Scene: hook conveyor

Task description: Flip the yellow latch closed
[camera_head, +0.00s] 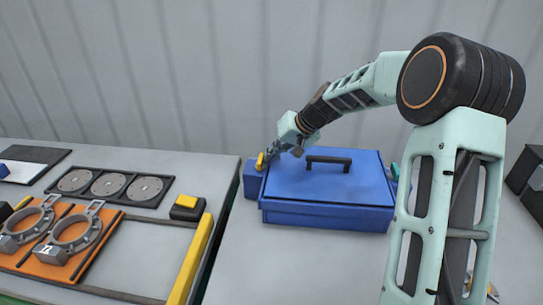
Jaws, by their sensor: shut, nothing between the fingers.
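A blue toolbox (325,193) with a black handle (328,161) on its lid stands on the grey table, its lid down. The yellow latch (260,161) is at the box's left end, above a small blue block-like part (251,178), and looks upright. My gripper (272,154) is shut and empty at the left rear of the box, right beside the latch. Whether the fingers touch the latch is too small to tell. My arm reaches in from the right and covers part of the box's right end.
An orange fixture (72,262) with round clamps and a black tray with several grey discs (107,187) lie on the left table. A yellow bar (189,262) runs along that table's right edge. Dark boxes (529,185) stand far right. The table in front of the toolbox is clear.

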